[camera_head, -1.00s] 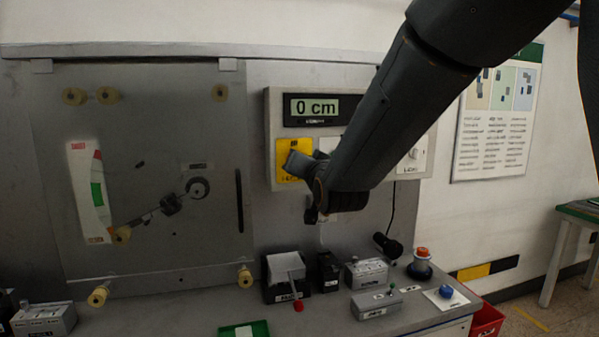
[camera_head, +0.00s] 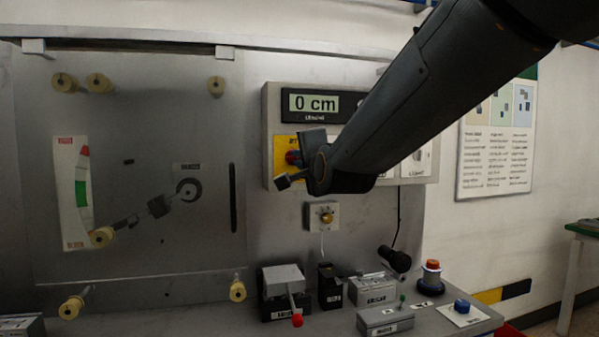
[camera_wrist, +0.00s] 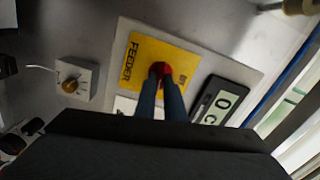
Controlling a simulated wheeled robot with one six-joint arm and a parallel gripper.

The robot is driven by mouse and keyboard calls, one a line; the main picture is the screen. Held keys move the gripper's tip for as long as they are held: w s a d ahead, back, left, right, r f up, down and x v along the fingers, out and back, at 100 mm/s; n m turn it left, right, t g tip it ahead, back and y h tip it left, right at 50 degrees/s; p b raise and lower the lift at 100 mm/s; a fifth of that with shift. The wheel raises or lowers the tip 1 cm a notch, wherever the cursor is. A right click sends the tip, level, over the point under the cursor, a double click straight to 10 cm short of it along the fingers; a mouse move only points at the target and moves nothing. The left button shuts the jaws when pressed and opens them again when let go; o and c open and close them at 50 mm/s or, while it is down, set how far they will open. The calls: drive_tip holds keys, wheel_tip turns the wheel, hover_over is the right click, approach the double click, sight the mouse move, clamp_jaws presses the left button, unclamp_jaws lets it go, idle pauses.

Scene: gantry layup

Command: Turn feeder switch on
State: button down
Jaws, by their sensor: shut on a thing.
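The feeder switch is a red knob (camera_wrist: 161,69) on a yellow plate (camera_wrist: 142,57) marked FEEDER in the wrist view. In the head view the red knob (camera_head: 292,157) shows partly beside my wrist, on the yellow plate (camera_head: 283,143) of the grey control panel (camera_head: 271,108). My gripper (camera_wrist: 161,79) has both narrow fingers against the knob and is shut on it. The fingers and wrist hide part of the knob, so I cannot tell its setting.
A display (camera_head: 325,105) reading 0 cm sits above the plate. A small box with a brass-coloured knob (camera_head: 324,216) is below the panel. Several labelled boxes, one with a red-tipped lever (camera_head: 297,319), and a blue button (camera_head: 462,306) stand on the bench below.

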drive_tip(key=shift+f+m+b, duration=0.15)
drive_tip(key=shift+m+b, duration=0.95)
drive_tip(key=c, duration=1.8)
unclamp_jaws()
drive_tip(key=shift+c, duration=0.2)
drive_tip(key=b+v, duration=0.1)
drive_tip(key=v, duration=0.6)
drive_tip(key=shift+s, duration=0.4)
drive_tip(key=shift+d, duration=0.15)
